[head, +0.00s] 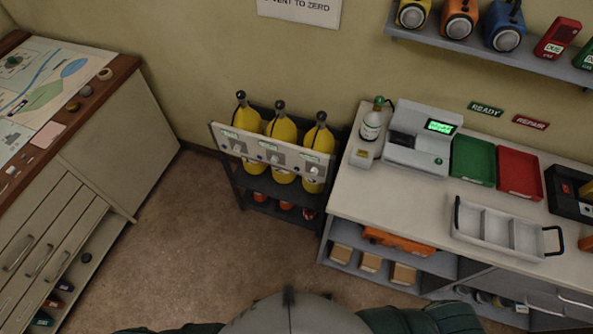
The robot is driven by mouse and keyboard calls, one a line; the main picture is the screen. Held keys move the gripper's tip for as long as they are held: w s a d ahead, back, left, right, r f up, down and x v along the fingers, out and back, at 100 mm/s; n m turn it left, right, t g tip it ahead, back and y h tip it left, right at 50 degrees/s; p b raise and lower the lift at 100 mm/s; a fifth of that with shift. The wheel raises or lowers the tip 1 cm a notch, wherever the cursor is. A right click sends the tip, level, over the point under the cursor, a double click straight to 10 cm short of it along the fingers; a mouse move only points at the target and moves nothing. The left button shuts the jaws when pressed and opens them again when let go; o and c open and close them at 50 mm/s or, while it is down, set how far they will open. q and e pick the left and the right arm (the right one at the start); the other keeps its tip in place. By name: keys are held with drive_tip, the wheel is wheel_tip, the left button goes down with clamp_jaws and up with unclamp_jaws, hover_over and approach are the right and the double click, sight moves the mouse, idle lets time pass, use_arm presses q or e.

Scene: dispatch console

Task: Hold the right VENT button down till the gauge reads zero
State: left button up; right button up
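A dark rack (275,190) on the floor by the back wall holds three yellow cylinders with dark tops. A pale panel (256,151) runs across their front. It carries three sets of small labels and pale fittings, one per cylinder. The right set (313,169) sits in front of the right cylinder (319,138). Its button and gauge reading are too small to make out. A wall sign (300,8), cut off at the top, reads "VENT TO ZERO" in part. Neither of my grippers is in view.
A counter (385,205) stands right of the rack, with a bottle (372,122), a device with a green display (425,140), green and red trays (473,160) and a divided carrier (497,232). A map-topped cabinet (115,150) stands left. The floor between is clear.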

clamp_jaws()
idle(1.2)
